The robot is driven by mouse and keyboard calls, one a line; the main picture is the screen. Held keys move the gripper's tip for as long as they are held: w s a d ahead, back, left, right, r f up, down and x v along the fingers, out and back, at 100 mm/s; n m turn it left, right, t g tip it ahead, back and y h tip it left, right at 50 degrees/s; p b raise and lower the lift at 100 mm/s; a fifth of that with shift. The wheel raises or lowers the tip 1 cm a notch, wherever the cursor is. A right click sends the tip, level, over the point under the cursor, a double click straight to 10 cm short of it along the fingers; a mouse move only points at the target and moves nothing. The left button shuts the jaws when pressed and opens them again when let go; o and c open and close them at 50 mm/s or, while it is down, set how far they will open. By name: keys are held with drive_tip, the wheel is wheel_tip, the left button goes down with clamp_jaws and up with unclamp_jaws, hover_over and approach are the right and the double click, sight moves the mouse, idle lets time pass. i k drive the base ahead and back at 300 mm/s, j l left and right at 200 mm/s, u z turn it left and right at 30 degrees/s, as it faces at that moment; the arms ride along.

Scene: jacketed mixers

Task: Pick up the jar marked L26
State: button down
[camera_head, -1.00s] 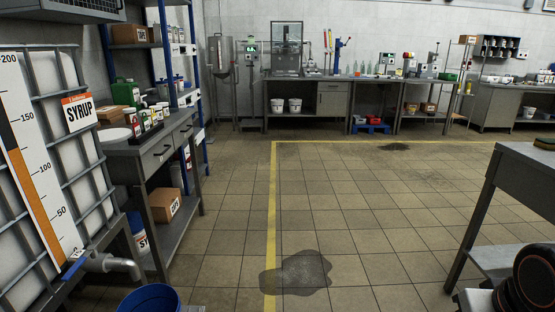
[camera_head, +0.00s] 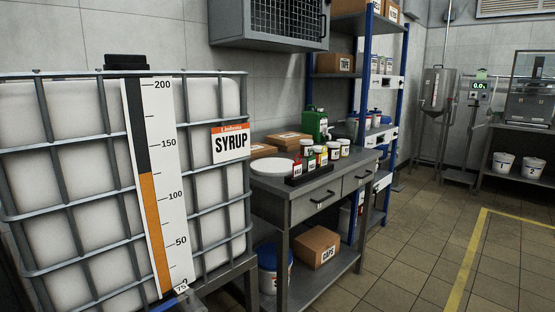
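Several small jars with white lids stand on the grey workbench (camera_head: 300,206). Some sit in a black rack (camera_head: 308,177) near its front edge: a jar with a red label (camera_head: 297,169), one with a green label (camera_head: 311,161) and others beside them. White-labelled jars (camera_head: 334,150) stand just behind and to the right. The markings are too small to read, so I cannot tell which jar, if any, is L26. My gripper is not in view.
A caged syrup tank (camera_head: 218,180) with a level scale fills the left. A round white plate (camera_head: 272,167), boxes and a green canister (camera_head: 314,124) share the bench. A blue-post shelf (camera_head: 357,60) stands behind. Tiled floor (camera_head: 400,255) is free at right.

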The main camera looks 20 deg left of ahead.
sight(306, 145)
drive_tip(key=i+l+u, duration=0.4)
drive_tip(key=l+u, duration=0.15)
drive_tip(key=i+l+u, duration=0.25)
drive_tip(key=l, duration=0.2)
drive_tip(key=l+u, duration=0.3)
drive_tip(key=i+l, duration=0.05)
drive_tip(key=l, duration=0.05)
